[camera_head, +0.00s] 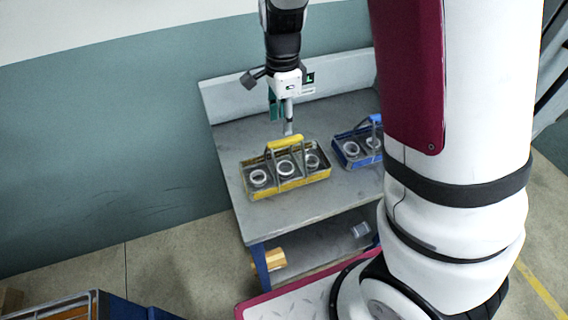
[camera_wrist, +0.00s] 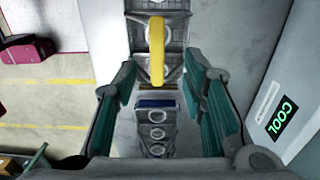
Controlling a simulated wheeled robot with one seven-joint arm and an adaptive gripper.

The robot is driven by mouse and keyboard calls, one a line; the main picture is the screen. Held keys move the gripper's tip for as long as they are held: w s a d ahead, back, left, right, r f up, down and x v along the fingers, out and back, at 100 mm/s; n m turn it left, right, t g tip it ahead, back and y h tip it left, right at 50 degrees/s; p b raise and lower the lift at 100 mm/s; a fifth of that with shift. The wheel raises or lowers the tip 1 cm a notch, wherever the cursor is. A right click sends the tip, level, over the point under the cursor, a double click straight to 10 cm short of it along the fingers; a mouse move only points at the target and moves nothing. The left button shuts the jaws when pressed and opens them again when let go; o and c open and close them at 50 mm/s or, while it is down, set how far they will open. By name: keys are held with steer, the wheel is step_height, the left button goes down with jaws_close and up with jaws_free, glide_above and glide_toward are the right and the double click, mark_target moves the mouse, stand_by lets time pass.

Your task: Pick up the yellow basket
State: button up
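The yellow basket (camera_head: 262,192) stands on the grey workbench. It has a raised yellow handle (camera_head: 285,143) and holds 3 pale metal rings. My gripper (camera_head: 282,118) hangs just above and behind the handle. In the wrist view, my gripper (camera_wrist: 160,80) is open, with its green-padded fingers wide apart. The yellow handle (camera_wrist: 156,50) shows between and beyond the fingertips there. I see no contact with it, but cannot judge the exact gap in height.
A blue basket (camera_head: 345,160) with rings stands to the right on the workbench (camera_head: 310,207), partly hidden by my arm. It also shows in the wrist view (camera_wrist: 156,103). A raised back panel (camera_head: 230,98) borders the bench. The bench's front left is clear.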

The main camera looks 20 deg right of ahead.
mark_target(286, 140)
step_height(286, 140, down, 3)
steer(key=shift+f, duration=0.1)
steer(key=f, duration=0.4)
steer(key=shift+s+d+f+p, duration=0.25)
steer(key=shift+d+p, duration=0.05)
steer(key=shift+p, duration=0.05)
steer(key=shift+f, duration=0.45)
steer(key=shift+w, duration=0.1)
jaws_close()
